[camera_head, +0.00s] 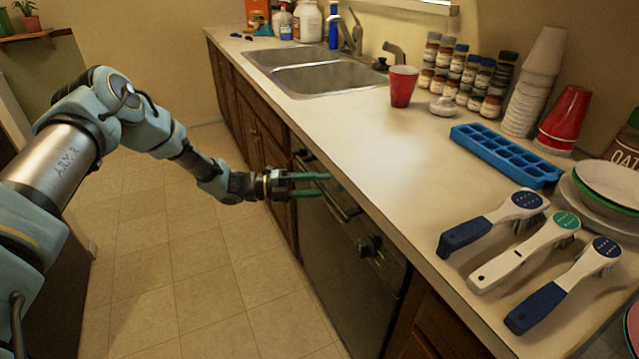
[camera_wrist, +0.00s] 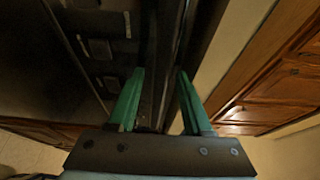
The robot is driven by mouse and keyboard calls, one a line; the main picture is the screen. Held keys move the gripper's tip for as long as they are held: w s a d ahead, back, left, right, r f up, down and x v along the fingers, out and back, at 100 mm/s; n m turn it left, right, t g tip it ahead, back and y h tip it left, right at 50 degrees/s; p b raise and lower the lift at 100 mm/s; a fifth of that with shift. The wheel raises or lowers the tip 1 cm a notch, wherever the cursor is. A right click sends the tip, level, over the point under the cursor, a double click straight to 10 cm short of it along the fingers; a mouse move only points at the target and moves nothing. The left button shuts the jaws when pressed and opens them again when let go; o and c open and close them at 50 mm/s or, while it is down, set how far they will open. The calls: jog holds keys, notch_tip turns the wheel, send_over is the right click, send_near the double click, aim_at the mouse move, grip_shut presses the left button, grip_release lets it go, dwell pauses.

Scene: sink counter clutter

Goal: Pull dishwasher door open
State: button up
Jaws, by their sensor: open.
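The dishwasher door (camera_head: 335,255) is a dark panel under the counter, and it looks shut. A bar handle (camera_head: 338,208) runs along its upper part, with a dark knob and latch (camera_head: 370,247) to the right. My gripper (camera_head: 325,184) is open, its green fingers pointing at the upper part of the door near the handle's left end. In the wrist view the gripper (camera_wrist: 160,85) shows two green fingers apart, with a dark bar-like edge (camera_wrist: 172,60) between them. I cannot tell whether the fingers touch it.
The counter (camera_head: 390,150) overhangs just above the gripper. Wooden cabinets (camera_head: 240,110) flank the dishwasher. Brushes (camera_head: 525,250), a blue ice tray (camera_head: 505,155) and a red cup (camera_head: 402,87) stand on the counter. The tiled floor (camera_head: 200,260) before the door is clear.

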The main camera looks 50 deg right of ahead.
grip_shut()
dwell(0.4)
dwell(1.0)
